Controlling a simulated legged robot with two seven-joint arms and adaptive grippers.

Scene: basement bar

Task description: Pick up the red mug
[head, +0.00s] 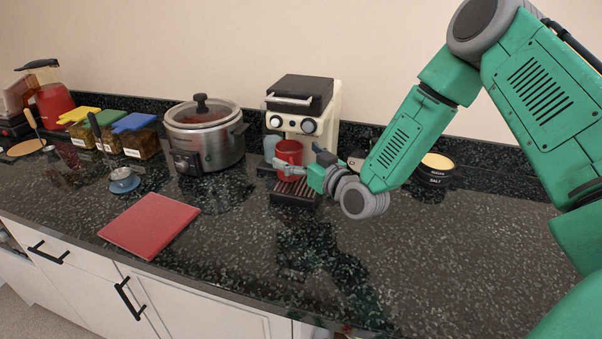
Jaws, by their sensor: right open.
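The red mug (288,151) stands upright at the espresso machine (303,97), above its drip tray (293,191). My right gripper (279,167) reaches in from the right, with its fingers at the front of the mug. The fingers are open and overlap the lower part of the mug in this view. I cannot tell whether they touch it. My left gripper is not in view.
A slow cooker (204,134) stands left of the machine. A red board (150,225) lies near the front edge. The front middle of the dark counter is clear.

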